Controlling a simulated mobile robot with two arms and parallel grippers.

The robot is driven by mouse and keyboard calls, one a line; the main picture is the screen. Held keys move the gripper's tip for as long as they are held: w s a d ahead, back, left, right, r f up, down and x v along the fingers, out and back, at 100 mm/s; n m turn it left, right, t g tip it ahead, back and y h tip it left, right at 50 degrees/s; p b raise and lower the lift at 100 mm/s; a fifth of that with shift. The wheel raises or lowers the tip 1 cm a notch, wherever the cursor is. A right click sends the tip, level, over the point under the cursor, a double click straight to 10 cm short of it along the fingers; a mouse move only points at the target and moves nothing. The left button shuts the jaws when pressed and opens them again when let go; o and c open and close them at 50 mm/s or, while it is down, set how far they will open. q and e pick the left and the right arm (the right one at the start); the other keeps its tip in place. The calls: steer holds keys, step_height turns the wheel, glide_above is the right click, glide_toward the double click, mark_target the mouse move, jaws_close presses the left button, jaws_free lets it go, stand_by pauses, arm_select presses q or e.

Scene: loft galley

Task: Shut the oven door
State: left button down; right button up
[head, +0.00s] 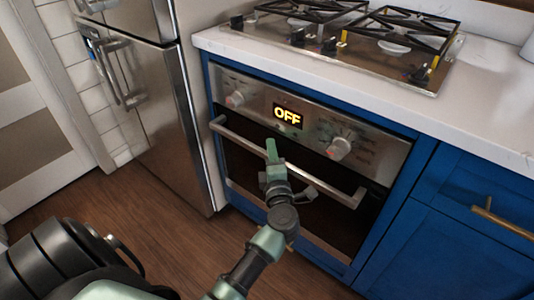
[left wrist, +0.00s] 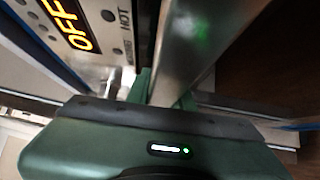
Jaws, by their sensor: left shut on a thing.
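The oven (head: 285,150) is built into a blue cabinet under the counter, and its display reads OFF. The oven door (head: 325,217) has dark glass and stands upright or nearly so; I cannot tell if a small gap remains at its top edge. Its silver bar handle (head: 238,134) runs across the top of the door. My left gripper (head: 274,160) is shut on the handle near its middle and hides a part of it. In the left wrist view the handle (left wrist: 198,42) runs between the green fingers. My right gripper is not in view.
Above the oven is a white counter (head: 300,67) with a gas hob (head: 345,62). A steel fridge (head: 155,110) stands to the left. A blue drawer with a brass handle (head: 500,222) is at the right. The wooden floor (head: 150,220) in front looks clear.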

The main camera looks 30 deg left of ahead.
arm_select(q)
steer(key=shift+w+d, duration=0.1)
steer(key=shift+w, duration=0.3)
steer(key=c, duration=1.3)
jaws_free()
steer(key=shift+r, duration=0.1)
steer(key=shift+o, duration=0.3)
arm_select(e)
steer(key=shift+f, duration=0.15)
arm_select(q)
steer(key=shift+d, duration=0.1)
steer(key=v, duration=0.7)
steer(key=shift+s+p, duration=0.4)
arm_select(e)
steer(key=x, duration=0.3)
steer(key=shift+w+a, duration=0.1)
